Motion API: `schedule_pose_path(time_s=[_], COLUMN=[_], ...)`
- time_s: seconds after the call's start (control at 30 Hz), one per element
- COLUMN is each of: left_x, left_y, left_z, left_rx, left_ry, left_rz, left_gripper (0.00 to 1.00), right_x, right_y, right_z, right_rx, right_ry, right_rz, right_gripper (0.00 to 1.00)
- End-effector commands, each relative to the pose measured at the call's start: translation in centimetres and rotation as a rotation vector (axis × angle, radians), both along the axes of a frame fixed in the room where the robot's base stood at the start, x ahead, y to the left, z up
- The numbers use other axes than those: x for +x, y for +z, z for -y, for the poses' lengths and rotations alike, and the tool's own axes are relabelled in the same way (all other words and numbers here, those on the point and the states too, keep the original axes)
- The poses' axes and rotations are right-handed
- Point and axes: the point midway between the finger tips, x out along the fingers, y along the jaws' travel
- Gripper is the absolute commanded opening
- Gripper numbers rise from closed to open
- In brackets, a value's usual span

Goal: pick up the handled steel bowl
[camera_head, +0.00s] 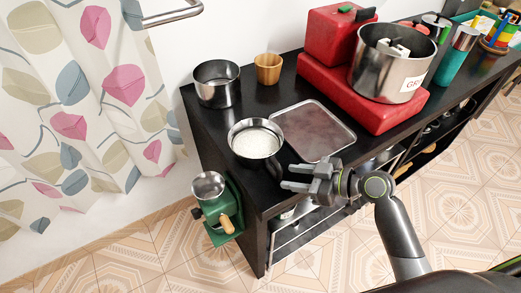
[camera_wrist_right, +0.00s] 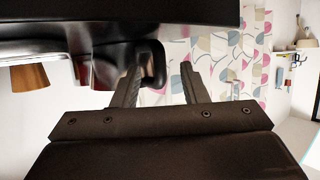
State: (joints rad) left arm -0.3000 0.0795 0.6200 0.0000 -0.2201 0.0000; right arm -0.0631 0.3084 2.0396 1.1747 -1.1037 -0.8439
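The handled steel bowl (camera_head: 246,143) stands upright near the front left corner of the dark counter, with white grain-like contents. Its dark handle (camera_head: 274,168) points toward my right gripper (camera_head: 289,177). That gripper is open and empty just right of the handle, near the counter's front edge. In the right wrist view, the two fingers of the right gripper (camera_wrist_right: 160,83) are spread, and the handle loop (camera_wrist_right: 158,62) shows between or just beyond their tips. I cannot tell whether they touch. The bowl (camera_wrist_right: 106,68) is dark there and partly cut by the counter. My left gripper is not in view.
A steel pot (camera_head: 217,85) and a wooden cup (camera_head: 268,69) stand behind the bowl. A flat metal tray (camera_head: 313,130) lies close on its right. A red stove (camera_head: 365,95) bears a big pot (camera_head: 392,68).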

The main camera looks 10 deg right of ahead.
Motion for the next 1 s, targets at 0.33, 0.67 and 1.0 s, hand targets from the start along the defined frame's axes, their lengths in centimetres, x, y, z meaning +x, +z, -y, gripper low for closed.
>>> schedule_pose_path(time_s=[0.33, 0.67, 1.0], left_x=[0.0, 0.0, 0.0], left_y=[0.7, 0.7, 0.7], left_z=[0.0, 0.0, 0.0], left_rx=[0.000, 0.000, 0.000], left_ry=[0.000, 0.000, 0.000], left_rz=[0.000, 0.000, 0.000], left_gripper=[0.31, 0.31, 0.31], right_x=[1.7, 1.7, 1.7], right_y=[-0.9, -0.9, -0.9], right_z=[-2.3, -2.3, -2.3], right_rx=[0.000, -0.001, -0.001], right_ry=[0.000, 0.000, 0.000], right_rz=[0.001, 0.001, 0.001], right_gripper=[0.40, 0.25, 0.00])
